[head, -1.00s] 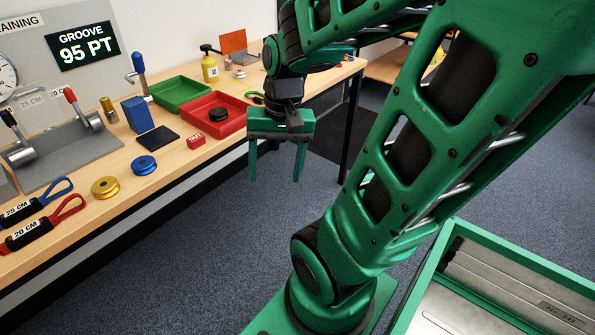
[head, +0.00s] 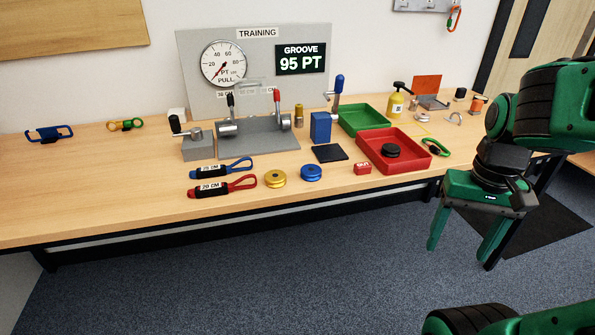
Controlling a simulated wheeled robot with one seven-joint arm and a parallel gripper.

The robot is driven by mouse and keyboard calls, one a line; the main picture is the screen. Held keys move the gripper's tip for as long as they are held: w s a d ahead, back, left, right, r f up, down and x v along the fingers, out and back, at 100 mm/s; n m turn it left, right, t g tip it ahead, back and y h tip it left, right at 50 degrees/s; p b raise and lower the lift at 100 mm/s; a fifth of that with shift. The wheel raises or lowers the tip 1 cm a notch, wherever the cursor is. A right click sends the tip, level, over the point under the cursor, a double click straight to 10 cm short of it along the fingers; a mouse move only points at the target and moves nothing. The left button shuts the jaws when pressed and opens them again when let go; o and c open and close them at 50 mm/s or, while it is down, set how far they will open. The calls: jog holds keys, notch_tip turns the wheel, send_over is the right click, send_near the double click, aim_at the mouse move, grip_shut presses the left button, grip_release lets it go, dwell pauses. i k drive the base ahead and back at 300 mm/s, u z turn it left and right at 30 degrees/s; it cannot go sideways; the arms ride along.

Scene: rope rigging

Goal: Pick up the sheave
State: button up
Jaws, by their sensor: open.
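Three grooved wheels that look like sheaves are on the wooden table. A gold sheave (head: 275,179) and a blue sheave (head: 311,173) lie flat side by side near the front edge. A black round sheave-like piece (head: 391,151) lies inside the red tray (head: 416,167). My gripper (head: 459,252) is open and empty, its fingers pointing down, in front of the table's right part. It is apart from all three wheels, to their right in the picture.
Two looped ropes labelled 25 CM (head: 222,170) and 20 CM (head: 222,188) lie left of the gold sheave. A grey rig (head: 258,140) stands behind. The table's left front is clear.

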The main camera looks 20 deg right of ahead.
aim_at(275, 178)
jog(key=z, duration=0.05)
jog(key=k, duration=1.05)
jog(key=u, duration=0.5)
jog(key=i, duration=1.35)
jog(key=z, duration=0.45)
